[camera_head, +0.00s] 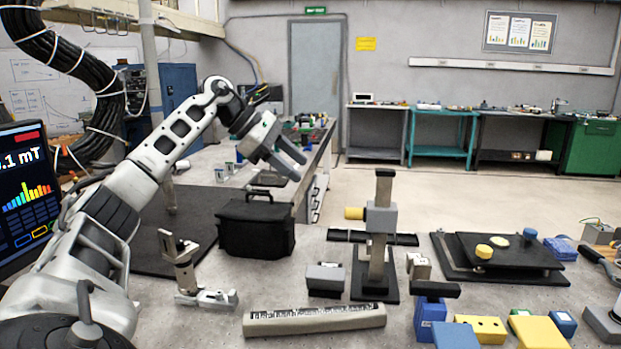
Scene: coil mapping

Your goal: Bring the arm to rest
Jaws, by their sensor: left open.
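My left arm comes in from the left and reaches up and across toward the picture's middle. My left gripper (289,157) is open and empty, its two fingers pointing down to the right. It hangs in the air, in the picture above a black case (256,228) with a handle. Nothing is between the fingers. My right gripper is not in view.
A post stand (381,225) with a yellow-ended block stands mid-table. A long ruler bar (314,320) lies in front, and a small metal fixture (190,270) stands left. Blue and yellow blocks (477,329) crowd the front right. A black plate (505,255) lies behind them.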

